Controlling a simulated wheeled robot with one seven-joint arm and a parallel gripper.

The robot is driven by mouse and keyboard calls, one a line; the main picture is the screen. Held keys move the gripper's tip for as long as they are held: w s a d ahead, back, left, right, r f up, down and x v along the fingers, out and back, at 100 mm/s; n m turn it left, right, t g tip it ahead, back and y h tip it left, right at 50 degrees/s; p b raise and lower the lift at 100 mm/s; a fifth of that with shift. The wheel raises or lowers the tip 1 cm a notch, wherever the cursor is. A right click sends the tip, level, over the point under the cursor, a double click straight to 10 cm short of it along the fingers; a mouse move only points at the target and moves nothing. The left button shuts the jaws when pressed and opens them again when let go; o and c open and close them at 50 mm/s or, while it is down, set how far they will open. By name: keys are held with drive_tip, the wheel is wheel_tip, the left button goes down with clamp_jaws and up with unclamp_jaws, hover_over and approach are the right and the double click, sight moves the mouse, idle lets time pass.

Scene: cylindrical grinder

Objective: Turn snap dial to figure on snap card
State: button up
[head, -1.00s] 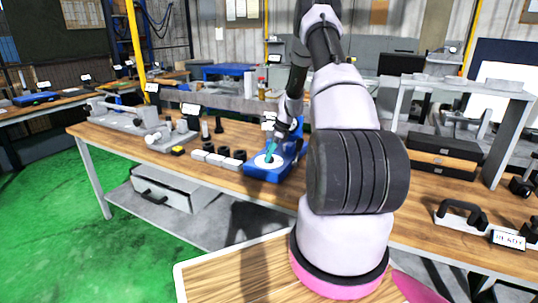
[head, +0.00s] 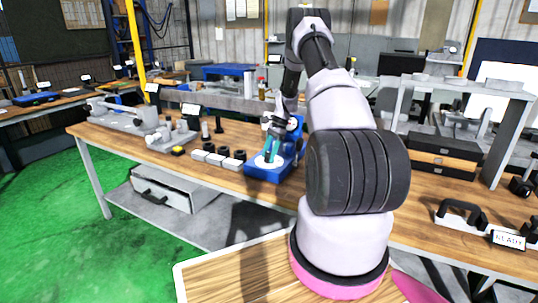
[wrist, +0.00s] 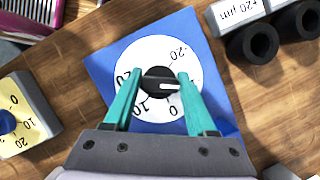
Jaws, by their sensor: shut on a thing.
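The snap dial is a black knob (wrist: 158,85) with a white pointer mark, on a white round face (wrist: 150,52) set in a blue body (wrist: 105,62). The face reads 20 at left, 10 lower left, 0 at bottom and -20 at upper right. The pointer faces right, toward my right finger, which hides part of the scale. My gripper (wrist: 160,76) has its teal fingers on both sides of the knob, shut on it. In the head view my gripper (head: 271,150) stands over the blue device (head: 268,172). I cannot make out the snap card.
A grey block labelled +20 µm (wrist: 238,14) and black rings (wrist: 252,42) lie at upper right in the wrist view. A yellow scale plate (wrist: 22,120) is at left. In the head view, grey blocks (head: 215,158) stand left of the device, and a READY sign (head: 508,240) is at right.

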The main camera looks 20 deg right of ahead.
drive_tip(key=shift+d, duration=0.1)
idle(0.3)
drive_tip(key=o, duration=1.3)
drive_tip(key=shift+o, duration=0.2)
drive_tip(key=v, duration=1)
drive_tip(key=shift+r, duration=0.35)
drive_tip(key=shift+d, duration=0.15)
